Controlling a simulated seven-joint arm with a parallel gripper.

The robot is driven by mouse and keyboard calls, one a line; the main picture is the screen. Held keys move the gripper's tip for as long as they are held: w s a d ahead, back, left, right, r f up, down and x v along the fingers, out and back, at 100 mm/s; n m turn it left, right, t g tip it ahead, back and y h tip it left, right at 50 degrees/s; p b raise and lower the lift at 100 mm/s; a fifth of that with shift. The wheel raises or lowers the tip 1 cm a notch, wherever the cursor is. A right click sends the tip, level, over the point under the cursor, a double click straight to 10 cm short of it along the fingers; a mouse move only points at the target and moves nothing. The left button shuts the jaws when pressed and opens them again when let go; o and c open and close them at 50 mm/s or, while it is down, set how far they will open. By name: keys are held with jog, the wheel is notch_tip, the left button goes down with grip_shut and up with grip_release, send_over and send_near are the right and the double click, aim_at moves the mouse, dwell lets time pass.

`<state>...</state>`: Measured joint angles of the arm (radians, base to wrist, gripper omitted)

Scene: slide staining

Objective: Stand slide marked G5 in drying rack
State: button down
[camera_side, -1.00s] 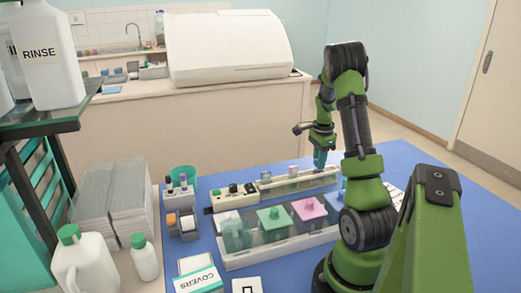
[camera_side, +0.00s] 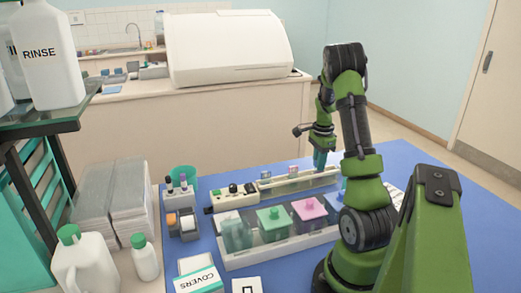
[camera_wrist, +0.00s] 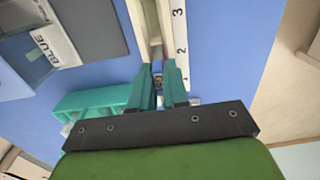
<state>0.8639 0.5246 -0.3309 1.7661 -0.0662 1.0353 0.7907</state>
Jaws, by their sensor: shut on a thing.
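My gripper (camera_wrist: 158,76) has its teal fingers close together, shut on a thin slide (camera_wrist: 158,82). Only a small pale end with a dark mark shows between the fingers; I cannot read it. In the side view my gripper (camera_side: 320,160) points down at the right end of the long cream rack (camera_side: 292,187). In the wrist view this rack (camera_wrist: 147,28) runs away from the fingertips beside a strip numbered 2 and 3. I cannot tell whether the held slide still touches the rack. Two other slides (camera_side: 265,176) stand in the rack further left.
A teal slotted holder (camera_wrist: 95,103) lies left of my fingers in the wrist view. Blue mat is bare behind the rack's right end.

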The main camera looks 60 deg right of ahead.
jog(key=shift+f, duration=0.15)
jog(key=c, duration=1.1)
grip_release()
jog(key=shift+o, duration=0.2)
notch_tip(320, 180, up, 17)
jog(key=shift+f, duration=0.1)
